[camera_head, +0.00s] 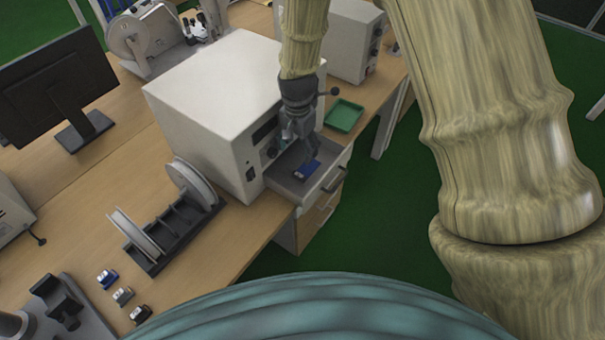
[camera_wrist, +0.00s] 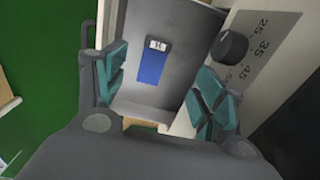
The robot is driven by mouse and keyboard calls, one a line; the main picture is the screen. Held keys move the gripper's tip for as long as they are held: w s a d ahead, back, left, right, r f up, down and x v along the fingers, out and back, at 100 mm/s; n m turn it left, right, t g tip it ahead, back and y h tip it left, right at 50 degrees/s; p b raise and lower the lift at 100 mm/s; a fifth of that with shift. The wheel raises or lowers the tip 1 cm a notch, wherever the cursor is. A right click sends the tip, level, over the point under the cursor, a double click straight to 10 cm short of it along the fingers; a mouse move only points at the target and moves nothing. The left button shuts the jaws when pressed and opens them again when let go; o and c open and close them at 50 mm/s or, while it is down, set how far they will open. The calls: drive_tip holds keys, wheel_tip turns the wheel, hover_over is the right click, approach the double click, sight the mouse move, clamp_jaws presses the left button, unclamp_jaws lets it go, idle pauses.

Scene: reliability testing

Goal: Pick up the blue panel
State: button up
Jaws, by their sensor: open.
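The blue panel (camera_head: 307,169) lies in a grey pulled-out drawer (camera_head: 286,181) at the front of a white box-shaped machine (camera_head: 222,95). In the wrist view the panel (camera_wrist: 152,66) is a blue rectangle with a small white and dark piece at its top end, flat on the drawer floor (camera_wrist: 183,50). My gripper (camera_head: 302,150) is over the drawer, just above the panel. In the wrist view its teal-padded fingers (camera_wrist: 160,92) are spread to either side of the panel, with nothing between them in grip. The height gap is hard to judge.
A dial (camera_wrist: 233,46) sits on the machine front beside the right finger. A green tray (camera_head: 344,115) stands beyond the drawer. A reel rack (camera_head: 150,262), small coloured parts (camera_head: 123,296) and a monitor (camera_head: 55,85) are on the wooden bench (camera_head: 222,254).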

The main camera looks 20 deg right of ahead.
drive_tip(key=p, duration=0.2)
hover_over(300, 174)
drive_tip(key=shift+w+f, duration=0.2)
drive_tip(key=shift+f, duration=2.65)
drive_tip(key=shift+s+f+p, duration=0.2)
drive_tip(key=shift+f+p, duration=0.55)
drive_tip(key=shift+f, duration=0.6)
drive_tip(key=shift+f+p, duration=0.4)
drive_tip(key=shift+f, duration=0.9)
drive_tip(key=c, duration=1)
